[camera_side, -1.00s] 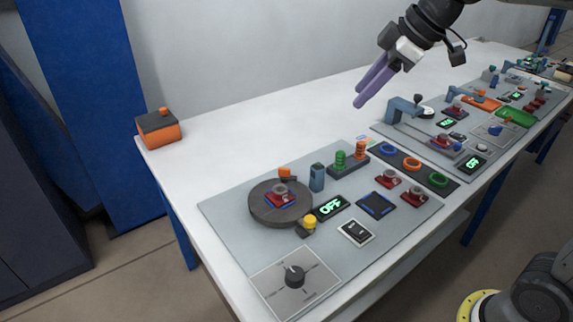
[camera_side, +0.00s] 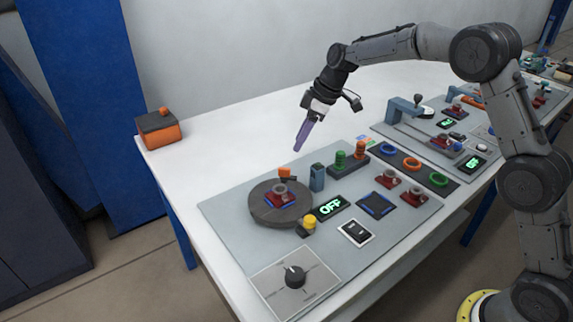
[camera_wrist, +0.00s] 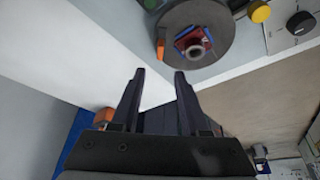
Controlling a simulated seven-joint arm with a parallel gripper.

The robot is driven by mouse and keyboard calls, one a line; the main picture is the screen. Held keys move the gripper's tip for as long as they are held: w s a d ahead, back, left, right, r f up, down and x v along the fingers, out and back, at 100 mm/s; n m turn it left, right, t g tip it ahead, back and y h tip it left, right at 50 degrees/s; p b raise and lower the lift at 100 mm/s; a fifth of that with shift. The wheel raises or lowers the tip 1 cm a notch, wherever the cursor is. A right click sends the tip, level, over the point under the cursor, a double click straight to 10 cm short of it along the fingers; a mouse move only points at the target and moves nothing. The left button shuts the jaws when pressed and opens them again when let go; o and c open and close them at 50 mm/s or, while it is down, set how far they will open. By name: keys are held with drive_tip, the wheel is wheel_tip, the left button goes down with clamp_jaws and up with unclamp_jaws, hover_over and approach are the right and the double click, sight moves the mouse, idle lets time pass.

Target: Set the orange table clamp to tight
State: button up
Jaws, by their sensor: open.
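The orange table clamp (camera_side: 160,133) sits at the far left corner of the white table, an orange block with a dark top and a small orange knob (camera_side: 164,111). My gripper (camera_side: 300,146) is in the air above the table, to the right of the clamp and well apart from it. In the wrist view my gripper (camera_wrist: 160,73) has its two fingers spread with nothing between them. An orange part (camera_wrist: 104,116), likely the clamp, shows there behind the left finger, mostly hidden. The clamp's setting cannot be read.
A grey panel (camera_side: 235,235) holds a round dark turntable (camera_side: 262,213), a small orange block (camera_side: 284,172), a blue-grey post (camera_side: 317,178), green and orange pegs and an OFF display (camera_side: 331,207). The white table (camera_side: 220,145) between clamp and gripper is clear.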

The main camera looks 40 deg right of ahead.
sight(287, 169)
drive_tip(key=x, duration=1)
clamp_jaws()
